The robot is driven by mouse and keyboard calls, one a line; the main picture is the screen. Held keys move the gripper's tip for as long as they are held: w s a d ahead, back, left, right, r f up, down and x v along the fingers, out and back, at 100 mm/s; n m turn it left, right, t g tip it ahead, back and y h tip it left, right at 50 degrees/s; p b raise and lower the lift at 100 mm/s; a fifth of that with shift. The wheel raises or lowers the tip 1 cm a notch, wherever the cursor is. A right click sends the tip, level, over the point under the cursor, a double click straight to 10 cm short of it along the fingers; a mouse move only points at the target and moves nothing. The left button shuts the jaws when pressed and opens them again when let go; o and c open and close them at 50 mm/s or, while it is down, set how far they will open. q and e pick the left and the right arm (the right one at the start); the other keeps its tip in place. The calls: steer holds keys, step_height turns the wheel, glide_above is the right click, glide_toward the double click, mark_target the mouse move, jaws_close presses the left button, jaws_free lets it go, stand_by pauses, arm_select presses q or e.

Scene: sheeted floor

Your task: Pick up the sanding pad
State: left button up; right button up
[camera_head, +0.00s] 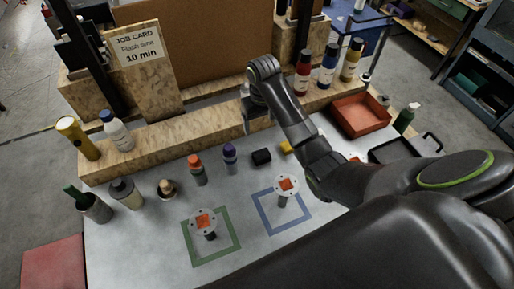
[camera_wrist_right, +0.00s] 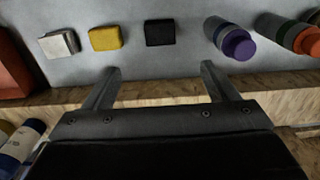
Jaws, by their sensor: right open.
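Three small blocks lie in a row on the pale worktop. A black block (camera_head: 261,157) is left of a yellow block (camera_head: 287,146); in the right wrist view the black block (camera_wrist_right: 160,32), yellow block (camera_wrist_right: 106,38) and a pale grey block (camera_wrist_right: 59,43) all show. I cannot tell for certain which is the sanding pad. My right gripper (camera_head: 258,122) is over the wooden ledge behind the blocks. Its fingers (camera_wrist_right: 160,72) are open and empty, with the black block beyond the gap between them. My left gripper is out of view.
A purple-capped bottle (camera_head: 229,155) and an orange-capped bottle (camera_head: 196,168) stand left of the black block. Two discs on stands (camera_head: 204,225) (camera_head: 286,186) are at the green and blue squares. An orange tray (camera_head: 362,115) is at right; the wooden ledge (camera_head: 165,143) runs behind.

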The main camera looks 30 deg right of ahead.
mark_target(262, 154)
steer(key=f+b, duration=0.6)
steer(key=f, duration=0.1)
steer(key=shift+s+a+f, duration=0.1)
steer(key=shift+s+a, duration=0.1)
steer(key=shift+s, duration=0.05)
step_height(262, 154, down, 4)
steer(key=shift+r+p, duration=0.2)
steer(key=shift+p, duration=0.4)
steer(key=shift+d+f, duration=0.1)
steer(key=shift+f, duration=0.55)
steer(key=shift+f+p, duration=0.3)
steer(key=shift+f, duration=0.05)
steer(key=shift+w+d+f+p, duration=0.1)
steer(key=shift+f+p, duration=0.1)
steer(key=shift+f, duration=0.85)
steer(key=shift+w+d+f+p, duration=0.1)
steer(key=shift+f+p, duration=0.05)
steer(key=shift+f, duration=0.9)
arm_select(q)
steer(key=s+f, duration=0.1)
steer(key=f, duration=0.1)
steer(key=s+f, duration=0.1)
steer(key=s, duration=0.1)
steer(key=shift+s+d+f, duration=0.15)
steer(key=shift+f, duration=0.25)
arm_select(e)
steer(key=c, duration=1.1)
